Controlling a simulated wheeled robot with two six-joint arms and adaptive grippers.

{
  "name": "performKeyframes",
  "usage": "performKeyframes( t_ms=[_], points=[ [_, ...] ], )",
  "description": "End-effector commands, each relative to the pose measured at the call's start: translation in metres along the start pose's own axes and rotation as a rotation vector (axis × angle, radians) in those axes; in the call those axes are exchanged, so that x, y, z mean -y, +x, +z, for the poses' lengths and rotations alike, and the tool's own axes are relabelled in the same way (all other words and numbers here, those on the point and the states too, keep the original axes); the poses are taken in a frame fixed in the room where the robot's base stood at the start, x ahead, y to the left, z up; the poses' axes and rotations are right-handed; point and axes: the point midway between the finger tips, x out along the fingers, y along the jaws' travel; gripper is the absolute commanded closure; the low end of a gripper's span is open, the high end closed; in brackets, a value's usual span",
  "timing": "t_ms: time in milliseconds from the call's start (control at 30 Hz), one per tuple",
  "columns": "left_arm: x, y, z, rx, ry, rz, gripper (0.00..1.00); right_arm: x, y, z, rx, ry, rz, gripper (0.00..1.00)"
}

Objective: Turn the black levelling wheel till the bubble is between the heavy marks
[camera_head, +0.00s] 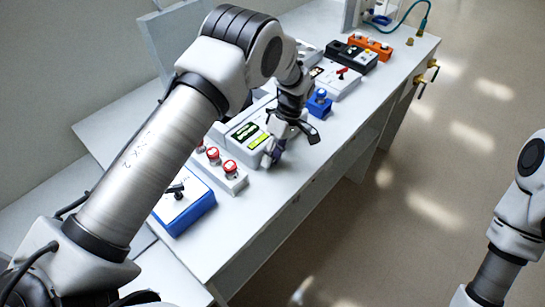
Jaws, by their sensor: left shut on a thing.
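A light grey unit with a dark display (244,131) and a bright green strip (257,140), which looks like the level vial, stands on the white bench. The bubble and the heavy marks are too small to make out. My left gripper (277,147) is at the right side of this unit, low over the bench, pointing down. It is shut on what appears to be the black levelling wheel, which its fingers mostly hide. My right arm shows at the right edge, away from the bench; its gripper is out of view.
Nearer on the bench are a box with red buttons (214,160) and a blue-based box with a black handle (183,203). Farther along stand a blue box (319,103), a red-switch box (340,78) and an orange box (372,47). The bench's front strip is clear.

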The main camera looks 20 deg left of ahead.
Motion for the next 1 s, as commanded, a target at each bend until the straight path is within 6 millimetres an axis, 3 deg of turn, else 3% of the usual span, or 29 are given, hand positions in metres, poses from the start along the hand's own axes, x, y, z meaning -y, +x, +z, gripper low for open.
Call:
performKeyframes(
  t_ms=[200,233,300,667,767,1000],
  points=[
    [0.001,0.003,0.0,0.002,0.001,-0.005,1.0,0.0,0.0,0.0,0.0,0.0,0.0,0.6],
    [0.001,0.003,0.0,0.002,0.001,-0.005,0.65,0.0,0.0,0.0,0.0,0.0,0.0,0.6],
    [0.001,0.003,0.0,0.002,0.001,-0.004,0.43,0.0,0.0,0.0,0.0,0.0,0.0,0.6],
    [0.0,-0.003,0.0,0.001,0.0,0.001,0.43,0.0,0.0,0.0,0.0,0.0,0.0,0.6],
    [-0.001,-0.017,0.0,0.0,0.0,0.004,0.43,0.0,0.0,0.0,0.0,0.0,0.0,0.6],
    [-0.001,-0.077,-0.001,0.001,-0.001,0.005,0.43,0.0,0.0,0.0,0.0,0.0,0.0,0.6]
  ],
)
